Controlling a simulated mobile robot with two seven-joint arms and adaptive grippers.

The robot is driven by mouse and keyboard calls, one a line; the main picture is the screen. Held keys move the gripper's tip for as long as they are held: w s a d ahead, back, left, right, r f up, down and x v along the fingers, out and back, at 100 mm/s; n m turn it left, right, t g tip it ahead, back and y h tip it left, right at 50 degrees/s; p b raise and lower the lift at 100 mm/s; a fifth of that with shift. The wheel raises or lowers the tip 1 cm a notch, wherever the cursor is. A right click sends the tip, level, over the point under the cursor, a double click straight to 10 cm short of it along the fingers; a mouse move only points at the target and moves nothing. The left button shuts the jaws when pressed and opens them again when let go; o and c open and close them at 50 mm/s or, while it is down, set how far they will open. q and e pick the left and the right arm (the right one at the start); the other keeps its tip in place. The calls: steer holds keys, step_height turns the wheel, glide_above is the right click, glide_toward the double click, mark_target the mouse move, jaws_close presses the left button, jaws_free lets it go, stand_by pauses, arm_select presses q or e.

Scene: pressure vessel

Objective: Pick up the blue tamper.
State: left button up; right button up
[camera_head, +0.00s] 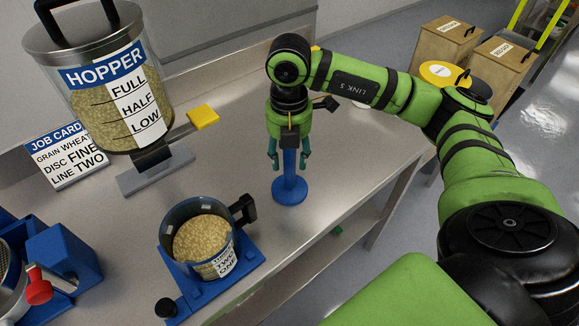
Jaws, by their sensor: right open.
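The blue tamper (290,188) stands upright on the metal workbench (225,235), its round base flat on the top and its handle rising from it. My right gripper (290,162) is directly above the base, pointing down. Its two teal fingers are open, one on each side of the tamper's handle. I cannot tell whether they touch it. The top of the handle is hidden by the gripper body. My left gripper is not in view.
A clear jug of grain (201,243) sits on a blue stand left of the tamper. The grain hopper (112,95) and a job card (66,157) stand at the back left. A blue machine (62,256) is at the left. Wooden boxes (447,42) stand beyond the bench.

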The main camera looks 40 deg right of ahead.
steer(key=shift+r, duration=0.1)
jaws_close()
